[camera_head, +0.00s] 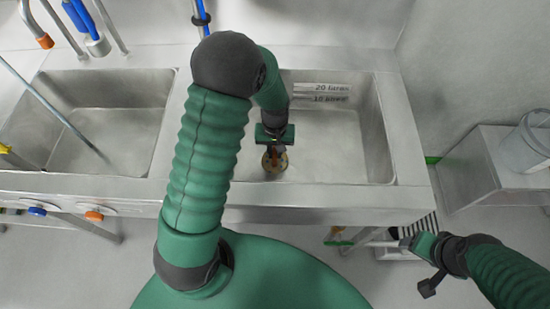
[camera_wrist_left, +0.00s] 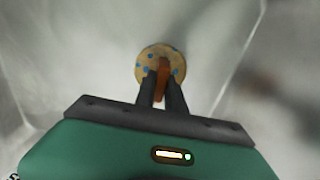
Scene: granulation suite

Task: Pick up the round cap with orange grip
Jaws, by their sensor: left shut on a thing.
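The round cap (camera_wrist_left: 150,56) is tan with blue spots and has an upright orange grip (camera_wrist_left: 163,72) across its middle. In the head view the cap (camera_head: 282,161) is in the right-hand sink basin, near its front wall. My left gripper (camera_wrist_left: 162,82) is over the cap, with its two dark fingers shut on the orange grip, one on each side. I cannot tell whether the cap touches the basin floor. My right gripper (camera_head: 422,267) is low at the right, outside the sink and away from the cap; its jaw opening is unclear.
The right basin (camera_head: 340,145) has walls close around my left gripper. The left basin (camera_head: 120,118) holds a thin leaning rod (camera_head: 52,108). Blue and orange knobs (camera_head: 94,215) are on the sink front. A steel box (camera_head: 485,175) stands at the right.

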